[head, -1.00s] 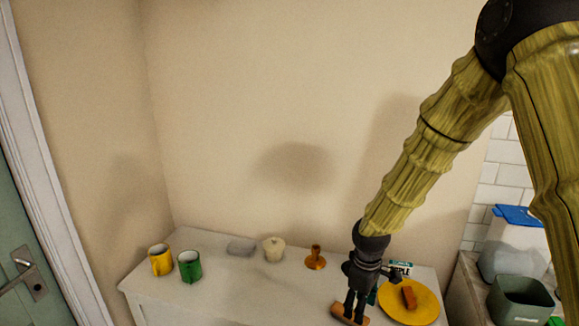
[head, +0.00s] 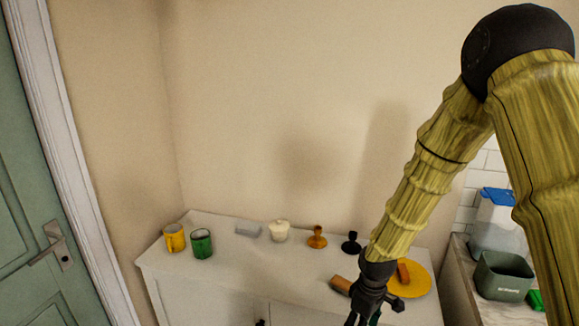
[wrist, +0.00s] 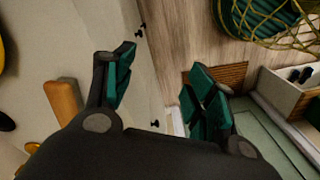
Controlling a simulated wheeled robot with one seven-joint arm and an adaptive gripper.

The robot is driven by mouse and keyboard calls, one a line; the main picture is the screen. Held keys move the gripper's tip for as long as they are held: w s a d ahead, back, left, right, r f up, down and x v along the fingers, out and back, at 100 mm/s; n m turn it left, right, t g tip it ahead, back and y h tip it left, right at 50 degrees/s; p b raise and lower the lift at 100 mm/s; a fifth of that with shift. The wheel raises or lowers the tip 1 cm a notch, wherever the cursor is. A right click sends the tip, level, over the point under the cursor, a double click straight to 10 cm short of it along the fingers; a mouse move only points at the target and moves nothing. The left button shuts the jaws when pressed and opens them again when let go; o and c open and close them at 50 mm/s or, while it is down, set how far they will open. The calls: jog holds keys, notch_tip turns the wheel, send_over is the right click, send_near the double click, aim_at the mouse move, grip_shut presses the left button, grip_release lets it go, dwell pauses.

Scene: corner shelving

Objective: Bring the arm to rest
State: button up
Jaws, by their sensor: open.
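My gripper (head: 365,312) hangs at the bottom edge of the head view, in front of the white cabinet (head: 225,285). In the wrist view its two dark fingers with green pads (wrist: 162,85) are spread apart, with nothing between them. The cabinet front with dark knobs and the wooden floor (wrist: 185,50) show beyond the fingers. My yellow-brown arm comes down from the upper right and covers part of the cabinet's right end. The fingertips are partly cut off in the head view.
The cabinet top carries a yellow mug (head: 174,238), green mug (head: 202,244), cream jar (head: 279,231), orange holder (head: 317,237), black holder (head: 351,243), brown block (head: 341,285) and yellow plate (head: 420,279). A green bin (head: 503,276) stands right. The wrist view shows a netted basket (wrist: 265,22).

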jog(key=s+d+f+m, duration=0.1)
jog(key=s+f+m, duration=0.6)
jog(key=s+f, duration=1.35)
jog(key=s+d+f+m, duration=0.1)
jog(key=s+d+m, duration=0.1)
jog(key=s, duration=1)
jog(key=shift+s+d+f+h, duration=0.2)
jog(key=shift+s+d+h, duration=0.05)
jog(key=shift+d+h, duration=0.1)
